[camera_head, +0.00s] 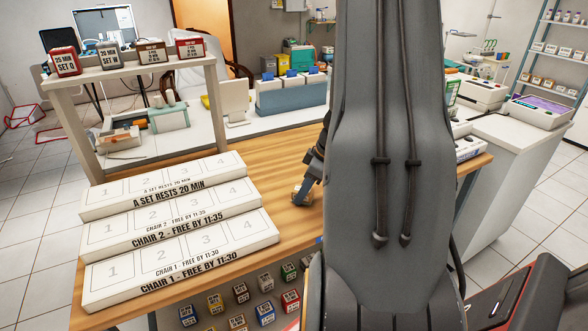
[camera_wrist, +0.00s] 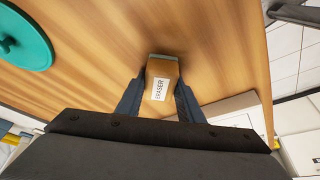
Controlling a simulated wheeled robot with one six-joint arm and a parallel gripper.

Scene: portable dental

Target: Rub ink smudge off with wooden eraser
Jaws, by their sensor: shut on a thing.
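The wooden eraser (camera_wrist: 162,72) is a small brown block with a white label reading "ERASER" and a greenish pad at its far end. My gripper (camera_wrist: 160,88) is shut on it, with a dark finger on each side, in the wrist view. In the head view the eraser (camera_head: 301,194) shows at my fingertips (camera_head: 303,188), low over or on the wooden table (camera_head: 210,146); I cannot tell whether it touches. My arm hides much of the table to the right. I see no ink smudge in either view.
Three white stepped racks marked "A SET RESTS 20 MIN", "CHAIR 2" and "CHAIR 1" (camera_head: 180,258) stand on the table's left. Several small labelled blocks (camera_head: 265,313) sit below its front edge. A teal round thing (camera_wrist: 22,38) lies on the wood in the wrist view.

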